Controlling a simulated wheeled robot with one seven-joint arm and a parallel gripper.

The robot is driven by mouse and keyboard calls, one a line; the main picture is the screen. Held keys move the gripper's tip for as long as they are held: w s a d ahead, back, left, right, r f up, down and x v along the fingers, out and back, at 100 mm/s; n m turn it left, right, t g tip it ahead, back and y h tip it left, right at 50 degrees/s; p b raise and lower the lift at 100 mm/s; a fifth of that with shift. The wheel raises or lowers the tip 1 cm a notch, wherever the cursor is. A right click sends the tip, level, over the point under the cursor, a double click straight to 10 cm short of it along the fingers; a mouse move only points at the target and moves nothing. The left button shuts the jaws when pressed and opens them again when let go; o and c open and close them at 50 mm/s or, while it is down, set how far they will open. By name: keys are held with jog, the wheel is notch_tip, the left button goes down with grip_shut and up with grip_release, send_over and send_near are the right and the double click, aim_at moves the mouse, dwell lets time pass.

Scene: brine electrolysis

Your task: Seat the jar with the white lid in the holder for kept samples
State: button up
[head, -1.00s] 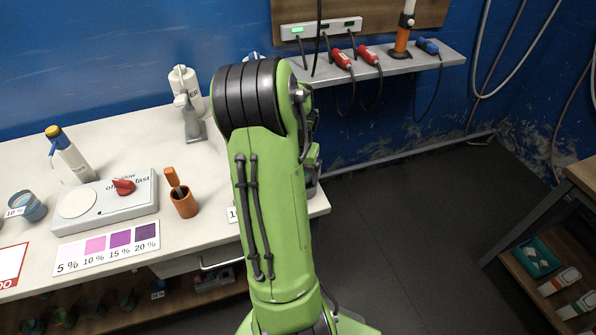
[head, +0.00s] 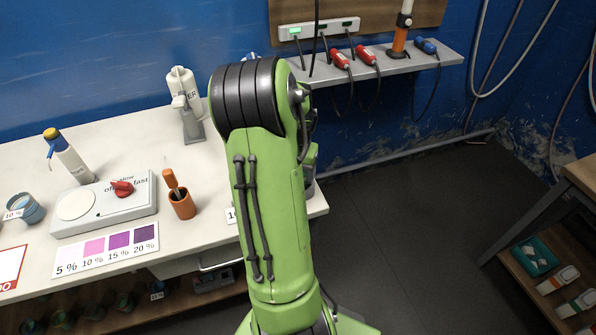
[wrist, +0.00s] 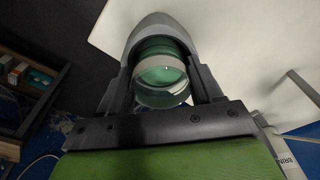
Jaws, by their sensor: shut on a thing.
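My gripper (wrist: 163,88) shows in the wrist view, its two dark fingers on either side of a round glass jar (wrist: 160,78). It is shut on this jar, which has clear walls and a greenish inside. In the head view my green arm hides the gripper and jar. I cannot identify a holder for kept samples in either view.
A wall shelf (head: 390,68) holds plugs. A wooden rack (head: 575,180) stands right. Floor between is clear.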

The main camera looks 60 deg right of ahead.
jog(key=shift+a, duration=0.15)
jog(key=o, duration=1.3)
jog(key=shift+o, duration=0.2)
notch_tip(320, 180, up, 16)
jog(key=a+p, duration=0.2)
jog(key=p, duration=0.1)
jog(key=shift+s+f+p, duration=0.15)
jog(key=shift+p, duration=0.2)
